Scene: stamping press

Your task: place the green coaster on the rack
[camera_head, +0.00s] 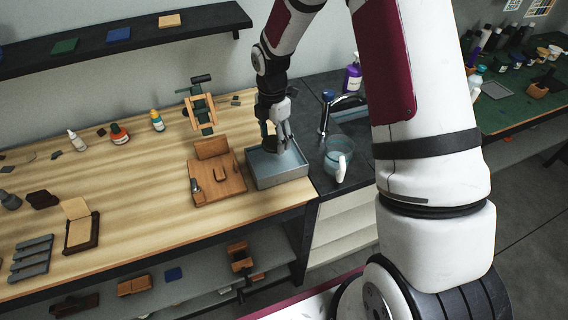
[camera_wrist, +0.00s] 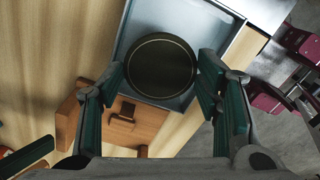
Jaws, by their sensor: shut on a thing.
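A round, very dark disc with a thin gold ring (camera_wrist: 160,66) lies between my gripper's fingertips in the wrist view. It looks dark olive, and I take it for the green coaster. My gripper (camera_wrist: 162,78) is shut on it, one finger at each side. In the head view my gripper (camera_head: 280,134) is over the grey metal tray (camera_head: 282,181), and the disc (camera_head: 270,147) shows partly as a dark edge below the fingers. A grey slatted rack (camera_head: 32,258) lies at the far left of the wooden bench.
A wooden jig (camera_head: 217,187) stands left of the tray, with a wooden frame (camera_head: 202,112) behind it. A glass mug (camera_head: 338,158) and a tap (camera_head: 326,112) are to the right. Small bottles (camera_head: 119,135) stand along the back. The bench's middle is mostly clear.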

